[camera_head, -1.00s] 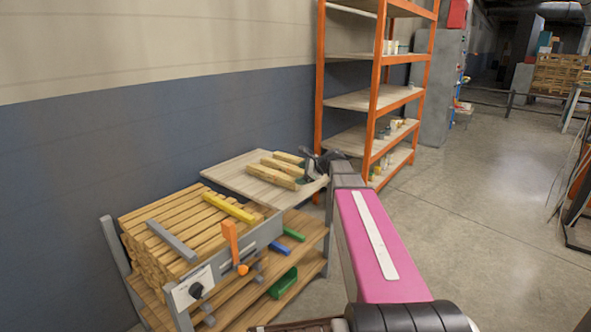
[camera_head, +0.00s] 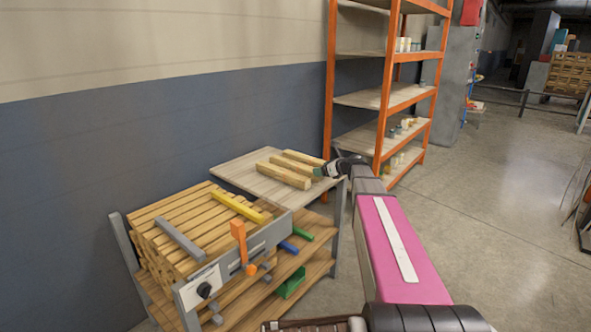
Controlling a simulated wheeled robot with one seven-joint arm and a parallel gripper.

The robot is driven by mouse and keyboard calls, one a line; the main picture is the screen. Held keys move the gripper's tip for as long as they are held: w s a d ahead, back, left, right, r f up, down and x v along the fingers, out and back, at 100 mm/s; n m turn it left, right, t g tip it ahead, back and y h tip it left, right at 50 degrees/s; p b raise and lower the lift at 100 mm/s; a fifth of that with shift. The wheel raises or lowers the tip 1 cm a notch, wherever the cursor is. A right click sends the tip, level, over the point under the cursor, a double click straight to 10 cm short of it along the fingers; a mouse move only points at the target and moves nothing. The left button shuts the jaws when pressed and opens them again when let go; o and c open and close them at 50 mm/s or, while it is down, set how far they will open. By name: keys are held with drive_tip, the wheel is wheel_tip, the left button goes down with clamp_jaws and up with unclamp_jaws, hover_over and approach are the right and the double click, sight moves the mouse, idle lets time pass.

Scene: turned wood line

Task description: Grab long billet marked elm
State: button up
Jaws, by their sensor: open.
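Several pale wooden billets lie side by side on a light wooden board at the back of the bench. The front billet (camera_head: 283,176) and the one behind it (camera_head: 297,166) show most of their length. A further billet (camera_head: 304,157) lies behind them, its right end close to my gripper. No elm marking is readable at this size. My gripper (camera_head: 322,171) is at the right edge of the board (camera_head: 236,174), beside the billets' right ends. It is open and holds nothing that I can see. My own wrist hides part of the board's right edge.
The bench has a stack of wooden slats (camera_head: 181,215) with a yellow bar (camera_head: 237,207) and a grey bar (camera_head: 179,239) on top. An orange shelf rack (camera_head: 384,90) stands behind. Open floor lies to the right.

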sight(299, 168)
drive_tip(key=x, duration=0.5)
drive_tip(key=shift+a+r, duration=0.1)
drive_tip(key=shift+a, duration=0.1)
drive_tip(key=shift+s, duration=0.1)
drive_tip(key=shift+c, duration=0.3)
drive_tip(key=c, duration=1)
drive_tip(key=shift+c, duration=1.1)
drive_tip(key=shift+r, duration=0.15)
